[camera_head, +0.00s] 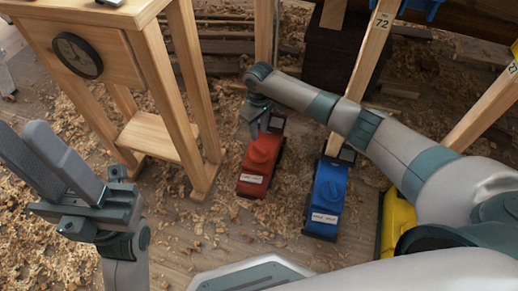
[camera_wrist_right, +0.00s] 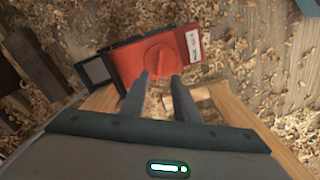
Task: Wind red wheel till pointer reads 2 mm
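The red device (camera_head: 258,160) stands on the shaving-strewn floor, with a white label and a dark framed gauge (camera_wrist_right: 97,71) at its end. Its red wheel (camera_wrist_right: 159,57) is a round knob with a raised bar on top. The pointer and reading are too small to make out. My right gripper (camera_head: 262,128) is over the red device. In the right wrist view its two fingers (camera_wrist_right: 161,82) are apart, with the tips close to the wheel's near edge; I cannot tell whether they touch it. My left gripper (camera_head: 35,140) is raised at the left, away from the device, holding nothing visible.
A blue device (camera_head: 326,196) and a yellow one (camera_head: 397,222) stand to the right of the red one. A wooden stand (camera_head: 135,70) with a round dial (camera_head: 77,55) is at the left. Slanting wooden posts (camera_head: 365,55) rise behind. Shavings cover the floor.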

